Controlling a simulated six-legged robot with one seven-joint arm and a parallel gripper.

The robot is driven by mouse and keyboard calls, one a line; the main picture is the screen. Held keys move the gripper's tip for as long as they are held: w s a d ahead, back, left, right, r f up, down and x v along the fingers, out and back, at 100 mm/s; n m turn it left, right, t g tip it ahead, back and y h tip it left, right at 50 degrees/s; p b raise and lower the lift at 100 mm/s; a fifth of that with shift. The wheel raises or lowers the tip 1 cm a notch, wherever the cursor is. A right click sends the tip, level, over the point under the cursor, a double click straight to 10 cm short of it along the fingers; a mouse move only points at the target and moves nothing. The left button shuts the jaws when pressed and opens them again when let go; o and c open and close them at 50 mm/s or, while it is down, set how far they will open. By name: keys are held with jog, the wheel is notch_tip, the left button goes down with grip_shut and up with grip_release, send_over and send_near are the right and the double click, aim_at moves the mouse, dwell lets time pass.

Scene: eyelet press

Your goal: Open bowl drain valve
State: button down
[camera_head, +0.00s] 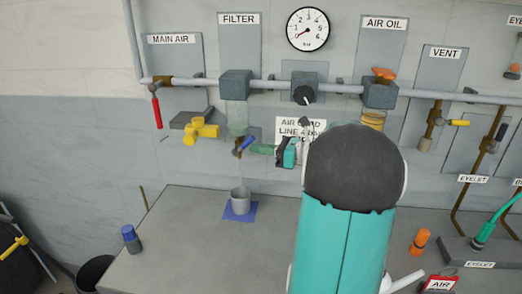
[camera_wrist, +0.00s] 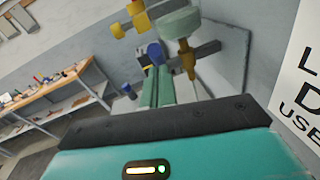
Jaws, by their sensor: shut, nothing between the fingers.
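The bowl drain valve (camera_head: 237,152) is a small brass valve with a blue lever (camera_head: 247,143), under the clear filter bowl (camera_head: 237,118). In the head view the lever slants up to the right. The wrist view shows the blue lever (camera_wrist: 153,53) just beyond my fingertips and the brass valve body (camera_wrist: 187,60) to its right. My gripper (camera_head: 255,149) has green fingers and comes from the right. In the wrist view my gripper (camera_wrist: 154,76) is shut and empty, its tips close to the lever. I cannot tell whether they touch it.
A grey cup (camera_head: 240,201) stands on a blue pad (camera_head: 238,212) on the bench below the valve. A red lever (camera_head: 156,111) hangs under MAIN AIR. A panel sign (camera_wrist: 302,75) is near my gripper's right side.

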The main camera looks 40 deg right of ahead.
aim_at(254, 139)
jog(key=shift+w+a+r, duration=0.25)
jog(key=shift+w+r, duration=0.1)
jog(key=shift+r, duration=0.35)
jog(key=shift+w+a+r, duration=0.25)
jog(key=shift+w+r, duration=0.05)
jog(key=shift+r, duration=0.35)
